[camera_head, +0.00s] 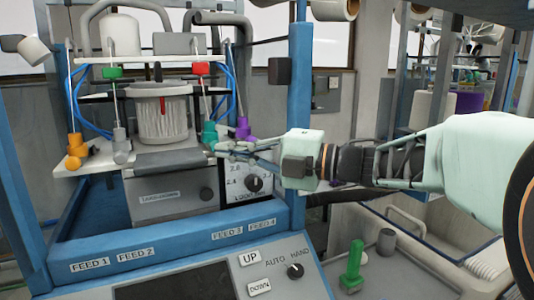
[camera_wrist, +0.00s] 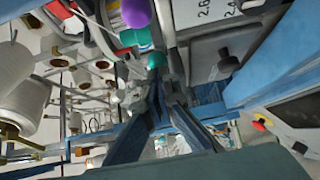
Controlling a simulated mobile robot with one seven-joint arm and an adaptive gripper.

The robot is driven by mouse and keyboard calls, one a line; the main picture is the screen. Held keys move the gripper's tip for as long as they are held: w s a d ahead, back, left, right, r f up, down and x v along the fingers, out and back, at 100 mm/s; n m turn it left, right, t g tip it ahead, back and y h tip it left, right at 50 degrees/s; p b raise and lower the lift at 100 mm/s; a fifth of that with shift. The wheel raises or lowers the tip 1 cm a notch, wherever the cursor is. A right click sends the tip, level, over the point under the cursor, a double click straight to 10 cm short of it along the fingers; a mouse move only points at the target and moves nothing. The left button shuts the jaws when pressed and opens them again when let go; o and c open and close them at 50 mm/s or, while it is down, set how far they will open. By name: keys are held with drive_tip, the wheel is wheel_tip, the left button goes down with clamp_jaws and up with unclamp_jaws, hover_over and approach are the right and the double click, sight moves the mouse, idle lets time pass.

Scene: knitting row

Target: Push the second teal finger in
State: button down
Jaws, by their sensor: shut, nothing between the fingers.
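The teal feed finger unit (camera_head: 209,133) stands at the right front of the knitting machine head, left of a purple one (camera_head: 242,127). In the wrist view a teal part (camera_wrist: 143,38) and a rounder teal end (camera_wrist: 155,60) show just beyond my fingertips. My gripper (camera_head: 222,150) is shut and empty, reaching in from the right with its tips beside the lower teal part. The fingers also show in the wrist view (camera_wrist: 157,92). I cannot tell whether the tips touch the teal end, or how far either teal finger is in.
Orange (camera_head: 74,152) and grey (camera_head: 120,145) finger units stand at the left of the white needle cylinder (camera_head: 162,115). A dial panel (camera_head: 240,180) lies just below my gripper. The blue frame post (camera_head: 300,80) rises close behind my wrist. A control panel (camera_head: 225,290) is in front.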

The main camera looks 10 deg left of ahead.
drive_tip(key=shift+w+a+r, duration=0.1)
drive_tip(key=shift+w+a, duration=0.15)
drive_tip(key=shift+w, duration=0.2)
